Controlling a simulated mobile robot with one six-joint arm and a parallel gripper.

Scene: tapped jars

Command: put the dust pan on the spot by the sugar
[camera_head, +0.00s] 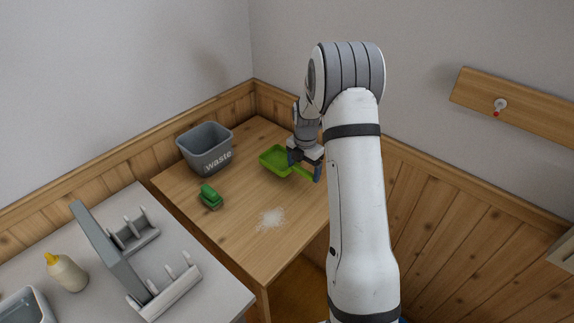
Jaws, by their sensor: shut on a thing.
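The green dust pan (273,157) is at the right part of the wooden table, in or just above its surface; I cannot tell whether it touches. My gripper (305,172) is shut on its handle, and the fingers hide part of it. The sugar (271,218) is a small white spill on the table, nearer the front edge than the pan. A marked spot beside the sugar cannot be made out.
A grey waste bin (206,152) stands at the back left of the wooden table (250,253). A green brush (210,196) lies left of the sugar. A grey rack (110,252) and a bottle (66,272) stand on the counter at the left. The table between brush and pan is clear.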

